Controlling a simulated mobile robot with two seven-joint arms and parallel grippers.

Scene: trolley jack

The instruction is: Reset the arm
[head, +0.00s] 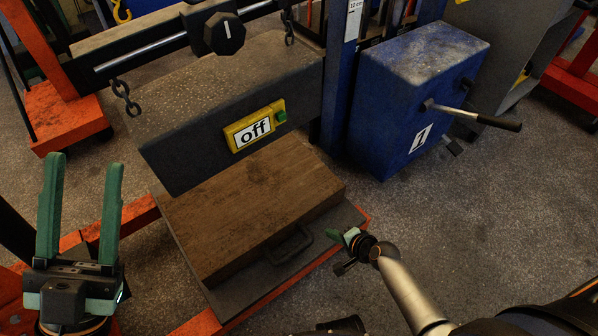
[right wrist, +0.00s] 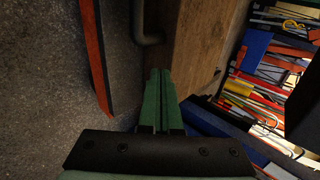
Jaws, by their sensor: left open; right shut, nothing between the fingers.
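My left gripper (head: 83,168) is open and empty at the left of the head view, fingers pointing up, over the orange frame. My right gripper (head: 347,235) is beside the front right corner of the wooden block, right of its dark handle. In the right wrist view its green fingers (right wrist: 157,80) are shut together with nothing between them, pointing toward the wooden block (right wrist: 195,45). Whether they touch the block I cannot tell. The wooden block (head: 250,205) lies on a dark plate, its black handle (head: 288,245) on the front side. No separate arm object is clear.
A grey beam with a yellow "off" sign (head: 255,125) and green button stands behind the block. A blue box (head: 415,95) with a lever (head: 480,117) is at the back right. Orange frame bars (head: 265,300) edge the plate. The grey floor at right is mostly clear.

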